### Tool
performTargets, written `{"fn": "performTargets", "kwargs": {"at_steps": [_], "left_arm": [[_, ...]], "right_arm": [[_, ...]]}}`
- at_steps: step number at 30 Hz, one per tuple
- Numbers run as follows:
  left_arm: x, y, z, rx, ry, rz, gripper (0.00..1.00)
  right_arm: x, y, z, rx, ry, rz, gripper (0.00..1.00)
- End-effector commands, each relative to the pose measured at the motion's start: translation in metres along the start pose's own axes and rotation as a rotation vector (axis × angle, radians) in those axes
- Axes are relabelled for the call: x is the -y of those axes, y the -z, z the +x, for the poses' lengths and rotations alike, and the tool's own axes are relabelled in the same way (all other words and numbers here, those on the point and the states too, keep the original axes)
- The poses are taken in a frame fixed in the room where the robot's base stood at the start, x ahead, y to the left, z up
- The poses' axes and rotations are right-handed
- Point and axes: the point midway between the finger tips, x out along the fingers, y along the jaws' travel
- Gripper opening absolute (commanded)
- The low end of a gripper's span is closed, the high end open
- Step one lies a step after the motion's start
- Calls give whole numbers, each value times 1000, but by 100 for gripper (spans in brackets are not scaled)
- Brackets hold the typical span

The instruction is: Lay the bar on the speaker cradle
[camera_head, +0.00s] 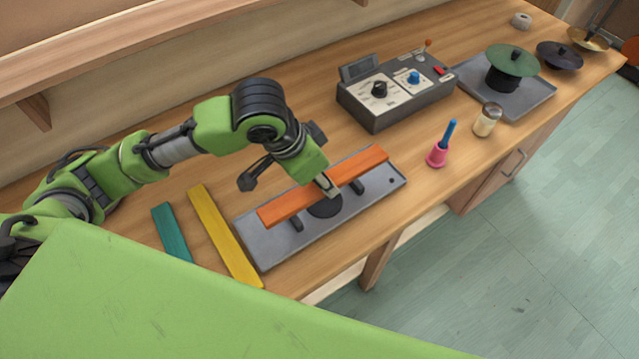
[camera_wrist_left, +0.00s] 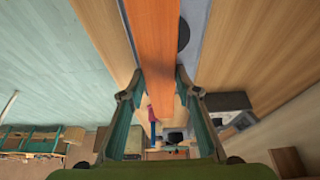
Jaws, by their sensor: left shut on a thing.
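The orange bar (camera_head: 285,206) is in my left gripper (camera_head: 329,187), which is shut around its middle from above. The bar lies lengthwise over the speaker cradle (camera_head: 350,208), a grey plate with a dark round speaker (camera_head: 325,207) and dark supports (camera_head: 296,222) toward each end. Whether the bar touches the supports or hovers just above them, I cannot tell. In the left wrist view the bar (camera_wrist_left: 155,35) runs between the fingers of my left gripper (camera_wrist_left: 158,82), with a dark disc beside it. My right gripper is not in view.
A yellow bar (camera_head: 225,235) and a teal bar (camera_head: 171,231) lie left of the cradle. A grey control box (camera_head: 395,95) stands behind it. A pink cup with a blue handle (camera_head: 438,153), a shaker jar (camera_head: 487,120) and a tray with a green cymbal (camera_head: 512,60) are to the right.

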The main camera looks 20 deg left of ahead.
Motion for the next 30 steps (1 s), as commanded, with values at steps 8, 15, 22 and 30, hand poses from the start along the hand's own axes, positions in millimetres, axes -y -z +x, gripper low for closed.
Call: {"fn": "performTargets", "kwargs": {"at_steps": [8, 15, 22, 30], "left_arm": [[17, -5, 22, 3, 0, -3, 5], [15, -14, 46, -1, 0, 1, 5], [15, -14, 48, -2, 0, 1, 5], [14, -18, 54, -1, -2, 0, 5]], "right_arm": [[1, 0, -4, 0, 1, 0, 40], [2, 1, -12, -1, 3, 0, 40], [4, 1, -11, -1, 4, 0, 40], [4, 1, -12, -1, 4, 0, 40]]}}
